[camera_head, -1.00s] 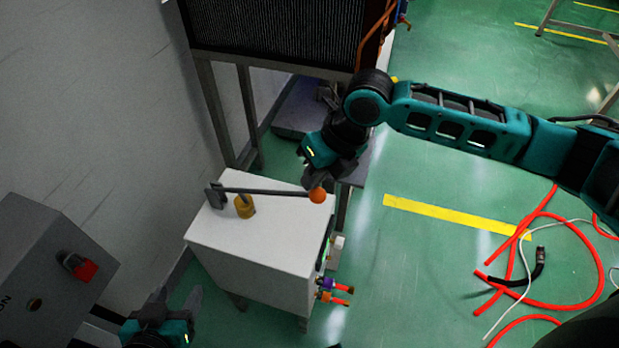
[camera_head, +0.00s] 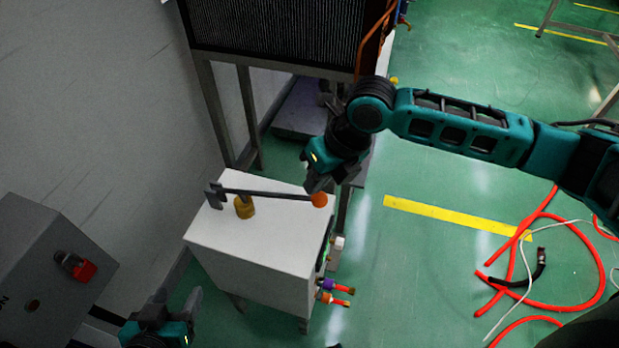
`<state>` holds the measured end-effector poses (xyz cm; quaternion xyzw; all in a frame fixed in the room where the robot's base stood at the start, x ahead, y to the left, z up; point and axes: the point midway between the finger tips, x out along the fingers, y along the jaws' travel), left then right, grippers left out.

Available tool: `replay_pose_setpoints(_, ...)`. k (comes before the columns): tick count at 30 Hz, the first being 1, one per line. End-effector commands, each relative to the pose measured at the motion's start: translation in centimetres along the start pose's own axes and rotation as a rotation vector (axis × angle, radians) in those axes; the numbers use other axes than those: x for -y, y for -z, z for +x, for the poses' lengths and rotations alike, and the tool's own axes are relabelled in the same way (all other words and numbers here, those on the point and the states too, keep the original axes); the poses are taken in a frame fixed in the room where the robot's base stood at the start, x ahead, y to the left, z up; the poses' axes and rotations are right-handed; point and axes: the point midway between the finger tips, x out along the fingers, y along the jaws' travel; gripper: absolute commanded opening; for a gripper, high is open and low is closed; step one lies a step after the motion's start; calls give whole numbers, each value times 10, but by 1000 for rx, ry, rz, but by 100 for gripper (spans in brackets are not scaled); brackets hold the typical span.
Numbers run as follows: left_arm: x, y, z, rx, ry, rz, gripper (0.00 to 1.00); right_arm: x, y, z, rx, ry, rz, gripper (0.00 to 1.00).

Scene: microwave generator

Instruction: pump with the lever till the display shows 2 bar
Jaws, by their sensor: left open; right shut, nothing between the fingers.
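The lever (camera_head: 275,194) is a dark bar on top of a white cabinet (camera_head: 262,239). It runs from a dark bracket (camera_head: 215,196) past a brass cylinder (camera_head: 244,207) to an orange ball knob (camera_head: 319,200). The lever lies about level. My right gripper (camera_head: 316,187) is shut and points down just above the orange knob; I cannot tell whether it touches it. My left gripper (camera_head: 178,300) is open and empty at the bottom left, apart from the cabinet. The display's reading cannot be seen; only a thin green edge shows on the cabinet's right side.
A grey control box (camera_head: 45,270) with a red switch (camera_head: 86,271) stands at the lower left. A black-grilled unit (camera_head: 275,35) on a metal frame stands behind the cabinet. Coloured fittings (camera_head: 338,288) stick out from the cabinet's right. Red hoses (camera_head: 560,300) lie on the green floor.

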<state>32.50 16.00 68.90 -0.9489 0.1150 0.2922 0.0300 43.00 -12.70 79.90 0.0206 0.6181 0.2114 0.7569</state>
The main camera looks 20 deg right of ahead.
Motion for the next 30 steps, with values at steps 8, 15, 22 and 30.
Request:
replay_pose_setpoints(8,0,-1,1,0,0,0,60,3,3,3,-3,2,1,0)
replay_pose_setpoints(15,0,-2,1,0,0,1,60,4,4,5,-3,2,1,0)
replay_pose_setpoints(22,0,-3,2,0,0,1,60,6,6,7,-2,2,1,0)
replay_pose_setpoints(30,0,-4,2,0,0,1,60,7,7,9,-2,3,1,0)
